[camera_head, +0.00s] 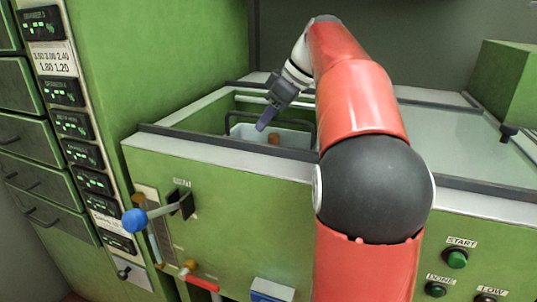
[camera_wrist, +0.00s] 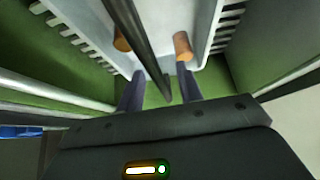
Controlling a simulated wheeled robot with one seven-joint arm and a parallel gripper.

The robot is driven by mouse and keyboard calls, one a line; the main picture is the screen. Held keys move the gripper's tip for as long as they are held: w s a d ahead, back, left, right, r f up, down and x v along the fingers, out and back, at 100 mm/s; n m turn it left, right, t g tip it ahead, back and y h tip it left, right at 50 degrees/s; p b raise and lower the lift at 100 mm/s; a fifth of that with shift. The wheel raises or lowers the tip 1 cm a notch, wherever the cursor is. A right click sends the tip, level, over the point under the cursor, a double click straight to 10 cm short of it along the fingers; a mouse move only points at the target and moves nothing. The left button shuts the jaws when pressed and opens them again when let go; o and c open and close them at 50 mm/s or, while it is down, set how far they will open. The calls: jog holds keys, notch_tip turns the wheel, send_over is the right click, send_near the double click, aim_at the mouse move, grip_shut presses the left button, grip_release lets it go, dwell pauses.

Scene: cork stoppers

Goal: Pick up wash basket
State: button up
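The wash basket (camera_head: 291,139) is a pale grey-blue open basket with a dark bar handle (camera_head: 312,133). It sits inside the left well of the green machine, partly hidden by my arm. The wrist view shows its slotted wall (camera_wrist: 206,35), and the handle (camera_wrist: 140,32) runs down between my fingers in the picture. Brown cork stoppers lie in it, one (camera_head: 273,138) in the head view and two in the wrist view, at left (camera_wrist: 122,40) and right (camera_wrist: 183,46). My gripper (camera_head: 263,124) points down over the basket. Its fingers (camera_wrist: 160,75) are apart; no contact with the handle is clear.
The well has a pale rim with a dark front edge (camera_head: 215,152). A tall green cabinet (camera_head: 160,60) stands close on the left. A pale covered section (camera_head: 440,130) lies to the right. A blue-knobbed lever (camera_head: 135,220) sticks out in front.

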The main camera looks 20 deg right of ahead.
jog(key=shift+x, duration=1.1)
grip_shut()
